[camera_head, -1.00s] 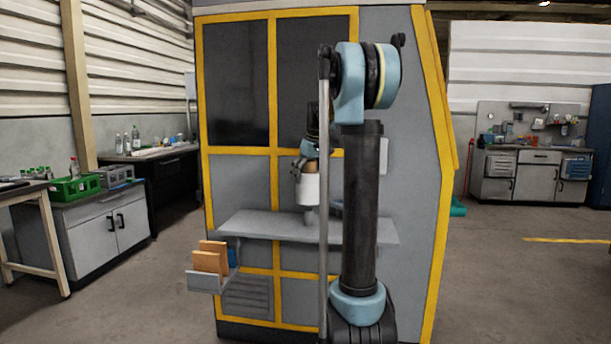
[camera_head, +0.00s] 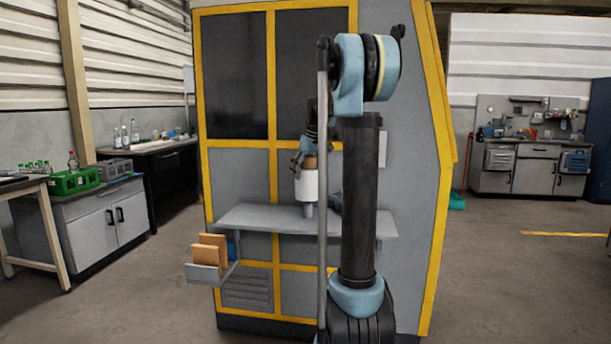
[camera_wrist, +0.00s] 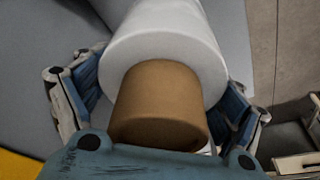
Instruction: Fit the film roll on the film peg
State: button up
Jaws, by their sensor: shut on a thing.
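The film roll (camera_head: 307,185) is a white cylinder with a brown core end (camera_wrist: 160,105) pointing up at my wrist. It hangs upright over the grey shelf of the machine. My gripper (camera_head: 305,160) is shut on the roll's brown upper end, and its blue fingers show on both sides of the core in the wrist view (camera_wrist: 165,110). A short grey post, which looks like the film peg (camera_head: 308,211), shows right below the roll on the shelf. I cannot tell whether the roll's lower end is around the peg's tip or just above it.
The grey shelf (camera_head: 262,220) juts from the yellow-framed machine (camera_head: 240,175). A small holder with orange-brown cards (camera_head: 209,252) hangs at its left. My arm hides the right part of the shelf. The shelf's left part is clear.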

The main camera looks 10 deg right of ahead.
aim_at(313, 157)
jog(key=shift+f, duration=0.45)
jog(key=shift+f, duration=3.25)
jog(key=shift+f, duration=0.15)
jog(key=o, duration=1.5)
jog(key=v, duration=1.2)
